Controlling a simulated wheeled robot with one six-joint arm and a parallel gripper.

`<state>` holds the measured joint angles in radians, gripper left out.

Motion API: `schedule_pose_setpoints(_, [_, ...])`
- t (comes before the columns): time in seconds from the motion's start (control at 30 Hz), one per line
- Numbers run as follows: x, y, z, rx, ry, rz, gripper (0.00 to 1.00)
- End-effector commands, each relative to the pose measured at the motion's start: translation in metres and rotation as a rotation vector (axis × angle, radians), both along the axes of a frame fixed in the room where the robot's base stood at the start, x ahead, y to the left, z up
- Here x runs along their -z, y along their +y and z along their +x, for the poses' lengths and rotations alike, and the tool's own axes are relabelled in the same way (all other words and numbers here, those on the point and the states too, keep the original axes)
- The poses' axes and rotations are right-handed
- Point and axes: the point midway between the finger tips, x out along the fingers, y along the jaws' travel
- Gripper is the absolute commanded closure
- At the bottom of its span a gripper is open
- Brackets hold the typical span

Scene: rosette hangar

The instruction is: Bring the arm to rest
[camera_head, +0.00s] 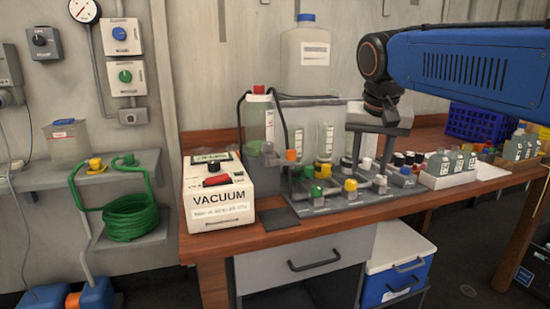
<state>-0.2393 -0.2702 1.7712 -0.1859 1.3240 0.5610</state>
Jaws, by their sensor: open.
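My blue arm reaches in from the right edge at the upper right. Its dark wrist hangs down over the back of the wooden bench. My gripper (371,158) points downward with its fingers apart, above and behind the grey manifold (335,204) with coloured knobs. I see nothing held between the fingers. Small parts behind them make the fingertips hard to make out, and I cannot tell whether they touch anything.
A white vacuum unit (219,208) stands at the bench's left end. Clear cylinders (325,141) and a large jug (306,60) stand behind the manifold. A white tray (448,180) of bottles and a blue crate (476,123) are at right. A cooler (396,281) sits below.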

Motion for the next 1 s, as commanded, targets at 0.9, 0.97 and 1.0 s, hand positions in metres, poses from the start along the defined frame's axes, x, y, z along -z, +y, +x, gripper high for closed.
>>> schedule_pose_setpoints(0.9, [0.241, -0.063, -0.226, -0.301, -0.045, -0.015, 0.58])
schedule_pose_setpoints(0.97, [0.245, -0.063, -0.229, -0.304, -0.047, -0.016, 0.58])
schedule_pose_setpoints(1.0, [0.246, -0.063, -0.230, -0.306, -0.046, -0.017, 0.58])
